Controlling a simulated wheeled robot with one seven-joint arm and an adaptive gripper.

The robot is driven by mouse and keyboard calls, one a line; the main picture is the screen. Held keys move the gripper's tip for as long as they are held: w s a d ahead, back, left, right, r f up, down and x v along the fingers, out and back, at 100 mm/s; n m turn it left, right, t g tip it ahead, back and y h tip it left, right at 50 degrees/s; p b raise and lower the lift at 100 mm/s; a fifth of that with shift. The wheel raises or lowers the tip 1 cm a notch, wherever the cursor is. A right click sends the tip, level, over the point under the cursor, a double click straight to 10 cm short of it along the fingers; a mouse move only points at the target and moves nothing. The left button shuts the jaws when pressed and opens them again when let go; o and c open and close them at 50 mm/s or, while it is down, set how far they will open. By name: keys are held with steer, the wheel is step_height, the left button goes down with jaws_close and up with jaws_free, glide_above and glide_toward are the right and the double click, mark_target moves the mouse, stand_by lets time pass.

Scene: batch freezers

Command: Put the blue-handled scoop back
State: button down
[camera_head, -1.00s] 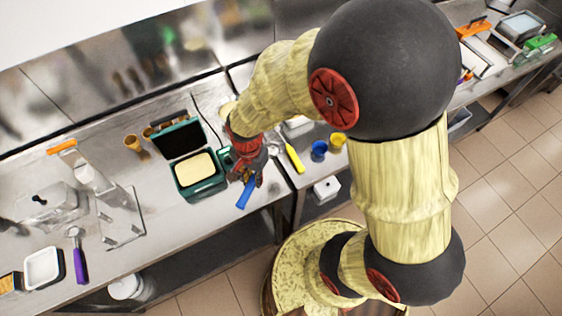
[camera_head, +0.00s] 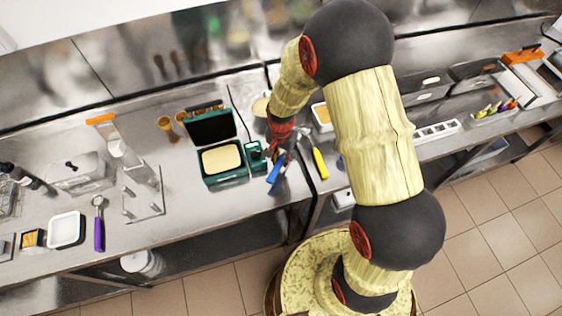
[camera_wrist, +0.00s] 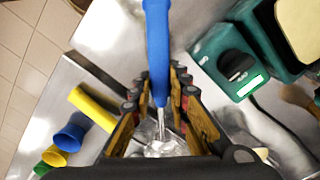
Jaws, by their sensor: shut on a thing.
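The blue-handled scoop (camera_head: 275,173) is held in my gripper (camera_head: 282,150), just right of the green waffle iron on the steel counter. In the wrist view the scoop's blue handle (camera_wrist: 157,50) points up the picture, past the fingertips. My gripper (camera_wrist: 158,108) is shut around its metal neck. I cannot tell whether the scoop touches the counter.
The open green waffle iron (camera_head: 228,180) holds a pale waffle. A yellow-handled tool (camera_head: 320,163) lies to the right. Blue (camera_wrist: 70,137) and yellow cups show in the wrist view. A purple-handled scoop (camera_head: 99,233) lies far left. A counter gap runs beside the yellow tool.

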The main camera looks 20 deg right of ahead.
steer(key=shift+w+d+f, duration=0.15)
steer(key=shift+w+f, duration=0.3)
steer(key=shift+f, duration=0.2)
steer(key=shift+w+f, duration=0.15)
steer(key=shift+f, duration=1.45)
steer(key=shift+f, duration=0.1)
steer(key=c, duration=1.8)
jaws_free()
steer(key=shift+o, duration=0.4)
